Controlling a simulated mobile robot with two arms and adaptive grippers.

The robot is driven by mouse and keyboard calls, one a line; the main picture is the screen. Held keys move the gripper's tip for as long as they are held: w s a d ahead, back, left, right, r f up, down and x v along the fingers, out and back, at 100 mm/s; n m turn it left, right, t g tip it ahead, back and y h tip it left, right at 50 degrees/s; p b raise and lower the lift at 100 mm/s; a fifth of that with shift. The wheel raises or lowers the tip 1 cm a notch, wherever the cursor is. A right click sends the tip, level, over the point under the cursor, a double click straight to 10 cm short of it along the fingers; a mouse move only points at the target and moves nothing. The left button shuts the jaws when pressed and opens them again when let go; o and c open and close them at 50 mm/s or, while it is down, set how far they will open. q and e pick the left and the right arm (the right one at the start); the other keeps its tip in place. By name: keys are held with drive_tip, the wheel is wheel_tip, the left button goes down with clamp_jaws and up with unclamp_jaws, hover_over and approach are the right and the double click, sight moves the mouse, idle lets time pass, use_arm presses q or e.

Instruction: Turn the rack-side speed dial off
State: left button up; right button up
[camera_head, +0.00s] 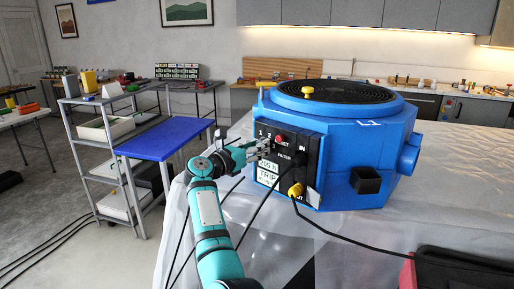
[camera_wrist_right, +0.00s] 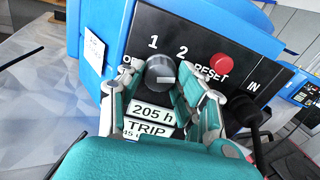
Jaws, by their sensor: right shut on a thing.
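The blue drying machine (camera_head: 345,150) stands on the plastic-covered table, its black control panel (camera_head: 287,158) facing left. In the right wrist view, the grey round speed dial (camera_wrist_right: 159,72) sits below the printed 1 and 2; a white mark on it points roughly right, but I cannot tell its exact setting. My right gripper (camera_head: 262,147) is at the panel, and in the right wrist view (camera_wrist_right: 156,90) its fingers are closed on the dial from both sides. My left gripper is not in view.
A red RESET button (camera_wrist_right: 221,66) sits right of the dial.

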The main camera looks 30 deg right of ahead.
drive_tip(key=shift+f+n+p, duration=0.1)
drive_tip(key=shift+n+p, duration=8.5)
drive_tip(key=shift+n, duration=7.5)
drive_tip(key=o, duration=1.1)
drive_tip(key=shift+o, duration=0.2)
drive_tip(key=shift+f, duration=0.1)
